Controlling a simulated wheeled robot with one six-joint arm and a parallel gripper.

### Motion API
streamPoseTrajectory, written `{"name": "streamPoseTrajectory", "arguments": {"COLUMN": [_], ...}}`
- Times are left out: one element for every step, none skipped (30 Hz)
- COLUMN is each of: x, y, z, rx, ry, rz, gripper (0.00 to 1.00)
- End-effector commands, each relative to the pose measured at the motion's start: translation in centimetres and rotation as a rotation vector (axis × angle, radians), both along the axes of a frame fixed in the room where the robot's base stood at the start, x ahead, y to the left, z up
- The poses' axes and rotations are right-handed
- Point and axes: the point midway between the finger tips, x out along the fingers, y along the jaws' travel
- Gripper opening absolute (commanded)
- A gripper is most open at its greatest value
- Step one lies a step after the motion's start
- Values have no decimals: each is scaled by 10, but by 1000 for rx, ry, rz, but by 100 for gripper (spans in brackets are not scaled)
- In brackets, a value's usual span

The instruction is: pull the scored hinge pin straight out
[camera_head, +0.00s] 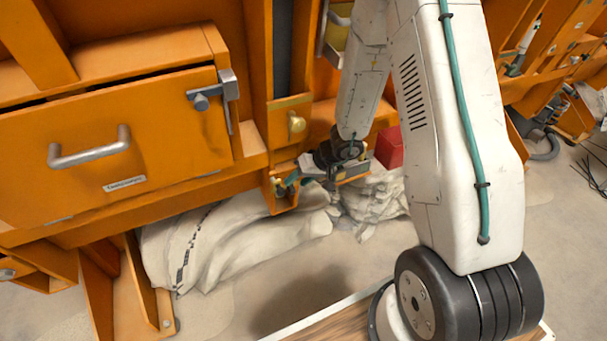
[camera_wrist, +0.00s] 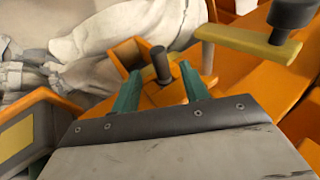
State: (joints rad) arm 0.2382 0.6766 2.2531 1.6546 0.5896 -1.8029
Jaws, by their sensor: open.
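A dark, short pin (camera_wrist: 160,64) stands out of an orange bracket (camera_wrist: 127,54) in the wrist view; I take it for the hinge pin. Score marks cannot be made out. My gripper (camera_wrist: 160,80) is open, with its two teal fingers apart. The pin shows between and just beyond the fingertips, and I see no contact. In the head view my gripper (camera_head: 288,183) is at the small orange bracket (camera_head: 282,200) low on the orange frame. The pin is too small to tell there.
A yellow bar with a dark knob (camera_wrist: 292,14) is close on the right in the wrist view. Pale sacks (camera_head: 245,235) lie below the bracket. A red box (camera_head: 389,148) sits behind my wrist. An orange drawer (camera_head: 120,150) with a metal handle is at left.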

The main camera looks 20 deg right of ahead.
Motion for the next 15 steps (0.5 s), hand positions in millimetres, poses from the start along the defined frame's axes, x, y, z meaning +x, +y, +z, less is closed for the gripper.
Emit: {"name": "streamPoseTrajectory", "arguments": {"x": [2,4,5,6,7,8,8,9,9,9,9,9,9,9,9], "y": [4,6,8,10,11,12,13,14,14,15,15,15,15,15,15], "z": [-7,-9,-12,-14,-16,-18,-19,-20,-21,-21,-21,-21,-21,-21,-21], "rx": [1,1,0,0,0,1,0,0,1,1,0,0,0,0,0], "ry": [2,2,1,1,1,2,1,1,0,0,0,0,0,0,0], "rz": [2,1,2,3,2,1,2,2,2,2,2,2,2,2,2], "gripper": [45,45,45,45,45,45,45,45,45,45,45,45,45,45,45]}}
